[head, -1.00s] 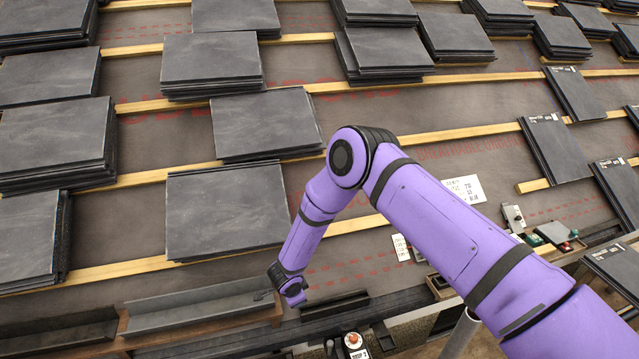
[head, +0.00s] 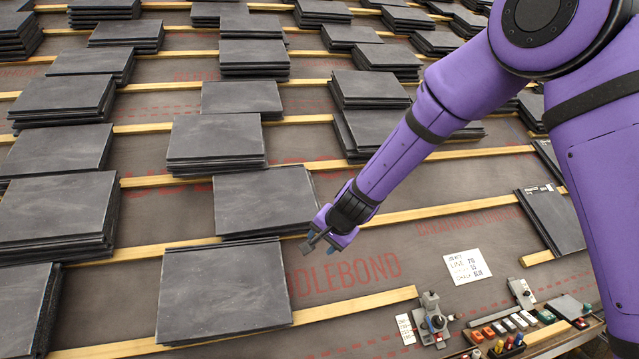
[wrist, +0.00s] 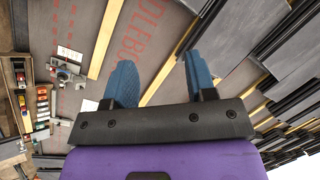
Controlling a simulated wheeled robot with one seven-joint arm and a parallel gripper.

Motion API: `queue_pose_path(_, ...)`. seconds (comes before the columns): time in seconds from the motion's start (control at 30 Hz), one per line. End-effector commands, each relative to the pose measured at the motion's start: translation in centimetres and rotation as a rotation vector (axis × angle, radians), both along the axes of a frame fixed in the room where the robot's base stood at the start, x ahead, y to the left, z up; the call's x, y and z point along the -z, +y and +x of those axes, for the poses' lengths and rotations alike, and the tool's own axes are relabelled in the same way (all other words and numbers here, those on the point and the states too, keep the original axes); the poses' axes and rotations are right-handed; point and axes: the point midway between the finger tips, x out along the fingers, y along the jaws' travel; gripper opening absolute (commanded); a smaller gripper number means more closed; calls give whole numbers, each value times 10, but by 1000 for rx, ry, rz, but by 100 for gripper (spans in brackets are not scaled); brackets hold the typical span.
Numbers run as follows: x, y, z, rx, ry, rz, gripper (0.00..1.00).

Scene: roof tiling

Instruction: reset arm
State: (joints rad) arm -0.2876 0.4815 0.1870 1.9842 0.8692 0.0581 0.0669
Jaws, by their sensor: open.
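My gripper (head: 322,241) is at the end of my purple arm, above the grey roof underlay (head: 350,270), near a wooden batten in the middle of the head view. In the wrist view its two blue fingers stand apart (wrist: 160,88), with nothing between them but the batten and underlay farther off.
Stacks of slates (head: 215,143) cover the battens at left and back. At lower right are a grey metal device (head: 433,318), a tray of coloured items (head: 505,345) and a white note card (head: 467,266). Bare underlay lies between the gripper and these.

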Motion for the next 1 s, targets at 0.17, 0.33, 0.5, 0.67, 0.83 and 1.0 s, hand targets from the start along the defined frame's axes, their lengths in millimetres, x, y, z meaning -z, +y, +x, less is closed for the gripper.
queue_pose_path(0.17,-64,-37,-26,-86,-48,-38,51)
queue_pose_path(0.33,-112,-74,-60,-162,-78,-89,51)
queue_pose_path(0.5,-151,-111,-101,-225,-98,-154,51)
queue_pose_path(0.67,-178,-147,-145,-272,-107,-224,51)
queue_pose_path(0.83,-199,-184,-195,-310,-108,-304,51)
queue_pose_path(1.0,-211,-219,-248,-335,-98,-390,51)
